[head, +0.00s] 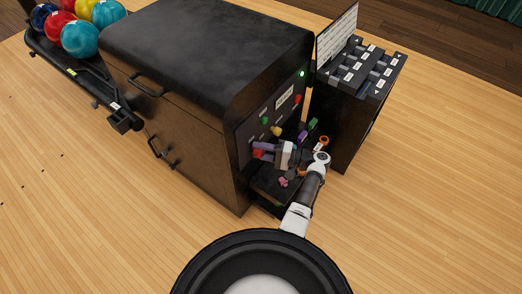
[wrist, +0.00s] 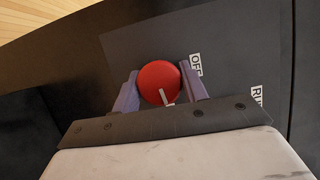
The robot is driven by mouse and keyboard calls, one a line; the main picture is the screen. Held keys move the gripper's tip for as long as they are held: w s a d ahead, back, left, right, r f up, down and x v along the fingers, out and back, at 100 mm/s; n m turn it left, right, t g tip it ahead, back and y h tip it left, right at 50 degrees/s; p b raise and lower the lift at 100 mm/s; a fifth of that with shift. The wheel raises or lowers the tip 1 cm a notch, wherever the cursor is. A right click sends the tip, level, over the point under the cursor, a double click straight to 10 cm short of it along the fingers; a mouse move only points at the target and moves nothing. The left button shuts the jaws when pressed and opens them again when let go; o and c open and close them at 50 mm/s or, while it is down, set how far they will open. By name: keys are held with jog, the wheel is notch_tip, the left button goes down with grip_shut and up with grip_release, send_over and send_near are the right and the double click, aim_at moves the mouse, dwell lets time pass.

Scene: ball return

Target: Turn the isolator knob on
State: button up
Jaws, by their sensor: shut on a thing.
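The isolator knob (wrist: 160,82) is round and red with a pale pointer line, set on a dark panel (wrist: 235,45) of the machine. In the wrist view, the labels OFF (wrist: 196,65) and a partly hidden one beginning "RU" (wrist: 257,97) are to its right. The pointer line sits at the knob's lower edge, between the fingers. My gripper (wrist: 160,90) has its two purple fingers shut on the knob, one on each side. In the head view my gripper (head: 262,150) reaches the machine's lower side panel, and a bit of red shows at its fingertips.
The dark machine cabinet (head: 200,50) has several coloured buttons and a green lamp (head: 302,74) above my gripper. A stand with labelled slots (head: 365,70) is at the right. A rack of bowling balls (head: 80,40) is at the left. The wooden floor in front is clear.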

jog(key=shift+m, duration=0.6)
jog(key=shift+t, duration=0.3)
jog(key=o, duration=1)
jog(key=shift+d, duration=0.1)
jog(key=b+v, duration=0.2)
jog(key=v, duration=1.1)
jog(key=shift+d+f+b, duration=0.3)
jog(key=shift+d+b, duration=0.05)
